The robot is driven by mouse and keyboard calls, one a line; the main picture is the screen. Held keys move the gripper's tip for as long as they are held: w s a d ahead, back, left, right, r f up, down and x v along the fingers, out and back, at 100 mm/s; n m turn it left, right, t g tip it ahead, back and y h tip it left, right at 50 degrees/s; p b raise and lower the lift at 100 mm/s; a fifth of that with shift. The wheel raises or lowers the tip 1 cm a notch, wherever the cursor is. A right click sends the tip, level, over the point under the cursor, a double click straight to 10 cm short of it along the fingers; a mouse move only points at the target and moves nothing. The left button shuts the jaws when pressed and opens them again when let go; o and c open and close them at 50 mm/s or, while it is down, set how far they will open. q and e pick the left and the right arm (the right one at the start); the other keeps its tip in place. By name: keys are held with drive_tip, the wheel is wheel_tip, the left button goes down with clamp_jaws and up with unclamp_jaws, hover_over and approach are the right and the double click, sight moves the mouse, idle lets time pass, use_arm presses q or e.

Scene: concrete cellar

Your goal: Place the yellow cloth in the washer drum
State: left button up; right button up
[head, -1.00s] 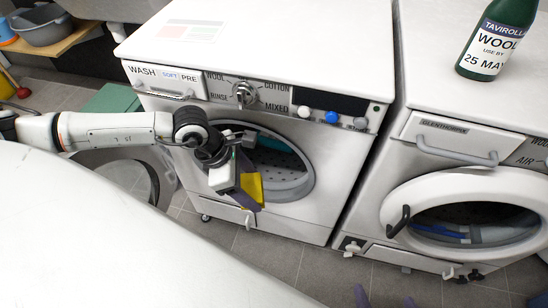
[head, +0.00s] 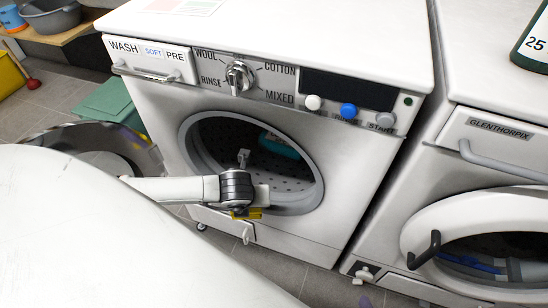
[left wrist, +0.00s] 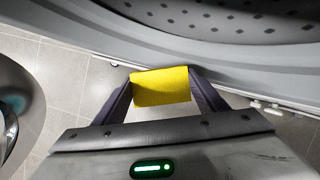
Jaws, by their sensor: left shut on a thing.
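The yellow cloth (head: 247,213) shows as a small patch below my left wrist, in front of the lower rim of the left washer's drum opening. In the left wrist view the cloth (left wrist: 160,87) is a flat yellow piece between the two dark fingers of my left gripper (left wrist: 162,80), which is shut on it. The washer drum (head: 225,135) is open, dark and perforated. In the left wrist view the drum (left wrist: 230,20) lies beyond the cloth. The cloth is outside the opening. A fingertip of my right gripper (head: 365,302) barely shows at the bottom edge.
The left washer's open door (head: 100,140) stands at the left. A teal item (head: 280,146) is inside the drum. A second washer (head: 470,130) with a round white door stands at the right. A green box (head: 108,103) and a grey basin (head: 50,15) are at the back left.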

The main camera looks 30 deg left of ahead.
use_arm(q)
drive_tip(key=w+a+b, duration=0.1)
drive_tip(key=w, duration=0.4)
drive_tip(key=w+a+f+b, duration=0.1)
drive_tip(key=w+b, duration=0.1)
drive_tip(key=w, duration=0.4)
drive_tip(key=w+a+b, duration=0.2)
drive_tip(key=w, duration=0.3)
drive_tip(key=shift+w+f, duration=0.25)
drive_tip(key=shift+w, duration=0.05)
drive_tip(key=shift+f, duration=0.35)
wheel_tip(320, 180, down, 4)
drive_tip(key=shift+r+b, duration=0.1)
drive_tip(key=shift+b, duration=1.1)
drive_tip(key=shift+w+f+b, duration=0.2)
drive_tip(key=shift+f+b, duration=0.25)
drive_tip(key=shift+f, duration=0.1)
drive_tip(key=shift+r, duration=0.1)
use_arm(e)
drive_tip(key=a+r+y, duration=0.1)
drive_tip(key=a+r, duration=0.1)
drive_tip(key=w+a+r+t+y, duration=0.1)
drive_tip(key=a, duration=0.1)
drive_tip(key=shift+w+a+r+y, duration=0.1)
drive_tip(key=shift+r+y, duration=0.3)
